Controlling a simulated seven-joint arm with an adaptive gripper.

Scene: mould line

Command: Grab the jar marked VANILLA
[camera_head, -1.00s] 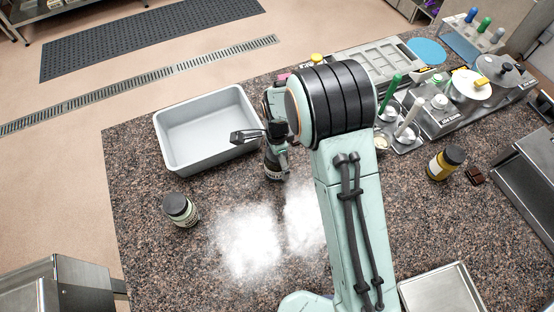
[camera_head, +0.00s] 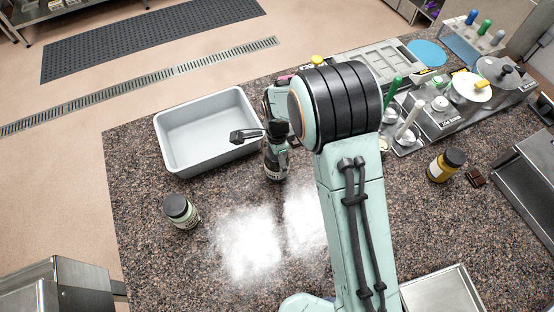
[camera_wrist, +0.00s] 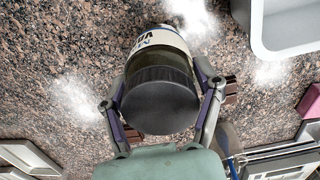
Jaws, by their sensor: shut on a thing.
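My gripper (camera_wrist: 160,108) is shut on a jar (camera_wrist: 157,65) with a round dark lid, its fingers on either side. In the wrist view the jar's pale label shows dark letters, only partly readable, that begin like "VA". In the head view the held jar (camera_head: 275,170) is upright beside the grey tub, partly covered by my gripper (camera_head: 278,150). I cannot tell whether its base touches the counter.
A grey tub (camera_head: 162,128) stands left of the held jar. Tools and trays fill the back right.

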